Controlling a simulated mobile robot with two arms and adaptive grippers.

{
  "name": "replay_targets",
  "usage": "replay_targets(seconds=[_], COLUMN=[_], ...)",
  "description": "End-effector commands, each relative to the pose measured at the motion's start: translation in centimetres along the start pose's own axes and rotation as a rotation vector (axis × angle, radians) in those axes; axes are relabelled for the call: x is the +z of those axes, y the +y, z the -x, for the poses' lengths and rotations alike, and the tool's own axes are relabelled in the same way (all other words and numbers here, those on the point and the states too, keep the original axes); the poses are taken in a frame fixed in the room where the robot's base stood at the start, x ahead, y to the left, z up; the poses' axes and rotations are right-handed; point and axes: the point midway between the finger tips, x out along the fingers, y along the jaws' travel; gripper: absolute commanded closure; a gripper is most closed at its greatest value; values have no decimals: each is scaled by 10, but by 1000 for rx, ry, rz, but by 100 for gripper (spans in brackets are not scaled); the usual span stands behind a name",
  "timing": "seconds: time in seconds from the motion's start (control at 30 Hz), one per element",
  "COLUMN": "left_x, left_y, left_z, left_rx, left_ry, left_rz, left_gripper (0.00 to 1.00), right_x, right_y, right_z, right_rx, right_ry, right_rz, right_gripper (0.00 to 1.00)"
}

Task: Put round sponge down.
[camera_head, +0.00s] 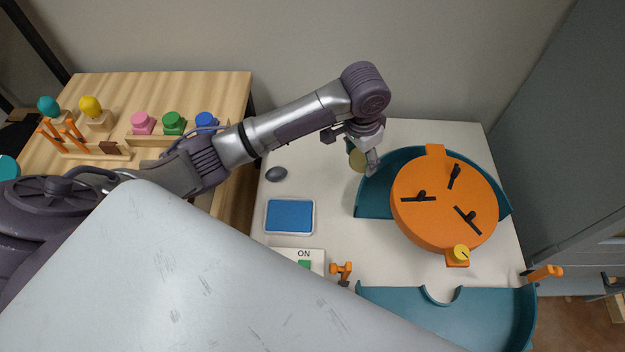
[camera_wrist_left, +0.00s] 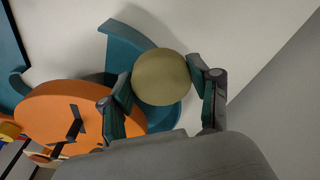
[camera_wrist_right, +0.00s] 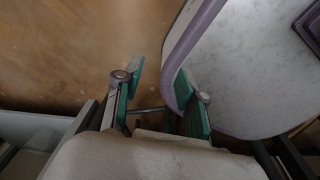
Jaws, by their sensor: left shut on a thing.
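The round sponge (camera_head: 357,159) is a yellow-olive disc. My left gripper (camera_head: 362,154) is shut on it at the back of the white table (camera_head: 330,218), beside the left edge of the teal curved pan (camera_head: 374,197). In the left wrist view the sponge (camera_wrist_left: 160,77) sits between the two fingers, with the teal pan behind it. Its height above the table cannot be told. My right gripper (camera_wrist_right: 158,92) has its fingers apart with nothing between them, above the wooden floor; it is not seen in the head view.
An orange wheel head (camera_head: 430,200) with black clamps stands in the teal pan. A blue pad in a white tray (camera_head: 290,217), a dark oval piece (camera_head: 276,174) and an ON switch box (camera_head: 308,256) lie to the left. A wooden table (camera_head: 180,88) holds coloured knobs.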

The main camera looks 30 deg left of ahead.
Motion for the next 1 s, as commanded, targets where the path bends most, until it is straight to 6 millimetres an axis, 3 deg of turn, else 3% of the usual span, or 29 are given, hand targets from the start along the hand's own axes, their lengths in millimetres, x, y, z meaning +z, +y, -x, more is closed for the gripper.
replay_targets(seconds=[0.5,0.77,1.0], left_x=[76,86,91], left_y=[-75,-85,-85], left_z=[-52,-64,-97], left_rx=[-3,0,0], left_ry=[-6,-3,-4], left_rz=[-1,-4,-3], left_gripper=[66,66,66], right_x=[-11,-12,-11], right_y=[-7,-10,-9], right_z=[9,9,10], right_rx=[-9,-13,-11], right_ry=[18,18,17], right_rz=[6,4,4], right_gripper=[60,60,60])
